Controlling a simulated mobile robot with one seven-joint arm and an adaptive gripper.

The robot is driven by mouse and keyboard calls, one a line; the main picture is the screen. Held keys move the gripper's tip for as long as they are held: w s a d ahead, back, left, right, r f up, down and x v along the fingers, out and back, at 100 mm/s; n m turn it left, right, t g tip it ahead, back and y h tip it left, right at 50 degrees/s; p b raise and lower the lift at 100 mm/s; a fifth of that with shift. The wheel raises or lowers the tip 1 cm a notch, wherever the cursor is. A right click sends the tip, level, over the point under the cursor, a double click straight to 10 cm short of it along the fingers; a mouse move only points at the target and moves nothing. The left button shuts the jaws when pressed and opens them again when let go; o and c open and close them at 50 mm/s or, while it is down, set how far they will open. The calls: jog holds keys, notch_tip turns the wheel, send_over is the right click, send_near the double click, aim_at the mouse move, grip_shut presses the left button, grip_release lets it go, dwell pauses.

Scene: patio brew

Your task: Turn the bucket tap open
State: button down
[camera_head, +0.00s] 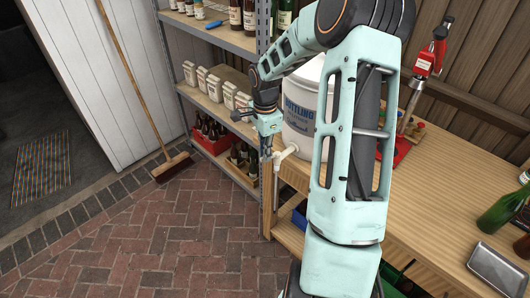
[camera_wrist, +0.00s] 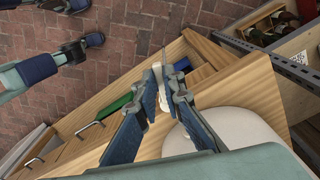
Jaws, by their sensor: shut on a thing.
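The white bottling bucket (camera_head: 301,112) stands on the wooden bench near its left end, partly hidden behind my arm. A pale tap (camera_head: 287,153) sticks out from the bucket's lower side toward the bench edge. In the wrist view the bucket (camera_wrist: 237,130) shows as a white round shape at the lower right. My gripper (camera_head: 268,150) is at the tap. In the wrist view my gripper (camera_wrist: 166,84) has its fingers closed around a small whitish part of the tap (camera_wrist: 150,80). The fingers hide most of that part, so the tap's setting cannot be told.
A metal shelf (camera_head: 222,42) with bottles and white packets stands behind, left of the bench (camera_head: 425,205). A red bottle capper (camera_head: 425,65), green bottles (camera_head: 503,209) and a metal tray (camera_head: 496,268) are on the bench. A broom (camera_head: 172,166) leans at the left. The brick floor is clear.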

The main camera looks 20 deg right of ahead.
jog(key=shift+s+d+n+b, duration=0.1)
jog(key=shift+s+n+b, duration=0.3)
jog(key=shift+n, duration=1)
jog(key=shift+s, duration=0.1)
jog(key=c, duration=2)
grip_release()
jog(key=shift+c, duration=0.2)
notch_tip(320, 180, up, 12)
